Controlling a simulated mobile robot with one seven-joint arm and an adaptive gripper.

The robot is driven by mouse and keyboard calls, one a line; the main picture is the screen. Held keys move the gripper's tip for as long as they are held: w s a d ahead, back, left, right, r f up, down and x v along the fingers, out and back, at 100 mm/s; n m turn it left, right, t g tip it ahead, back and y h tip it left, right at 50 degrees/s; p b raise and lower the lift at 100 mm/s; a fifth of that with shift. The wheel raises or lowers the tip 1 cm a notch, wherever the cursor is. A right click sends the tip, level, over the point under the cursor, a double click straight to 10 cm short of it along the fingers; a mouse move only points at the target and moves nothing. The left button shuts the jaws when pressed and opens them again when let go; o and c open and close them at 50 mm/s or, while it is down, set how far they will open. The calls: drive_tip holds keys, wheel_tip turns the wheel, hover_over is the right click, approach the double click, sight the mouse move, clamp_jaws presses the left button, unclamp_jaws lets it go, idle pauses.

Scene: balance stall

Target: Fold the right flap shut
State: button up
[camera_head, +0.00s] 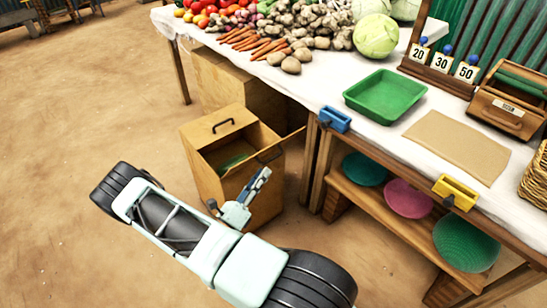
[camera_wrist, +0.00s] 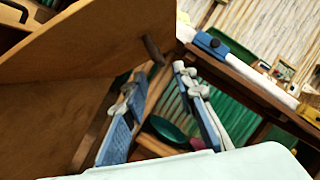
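A wooden box (camera_head: 265,195) stands on the ground beside the stall table, its top partly open with something green inside. The left flap (camera_head: 212,128) lies over the left part of the top and has a dark handle. The right flap (camera_head: 290,141) stands open at the right side, tilted outward; a dark handle (camera_head: 268,155) shows near it. My gripper (camera_head: 261,180) is in front of the box's right part, below that handle. In the wrist view my gripper's fingers (camera_wrist: 158,78) are apart and empty, beside a brown wooden panel (camera_wrist: 75,75) with a dark peg-like handle (camera_wrist: 152,50).
The stall table (camera_head: 365,135) is close at the right, with a blue clip (camera_head: 335,119) on its edge and a green tray (camera_head: 385,95) on top. A lower shelf (camera_head: 375,205) holds coloured bowls. Another wooden box (camera_head: 245,85) stands behind. Open ground lies left.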

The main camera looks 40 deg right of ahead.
sight(275, 157)
drive_tip(key=b+x, duration=0.1)
drive_tip(key=x, duration=0.7)
drive_tip(key=shift+d, duration=0.15)
clamp_jaws()
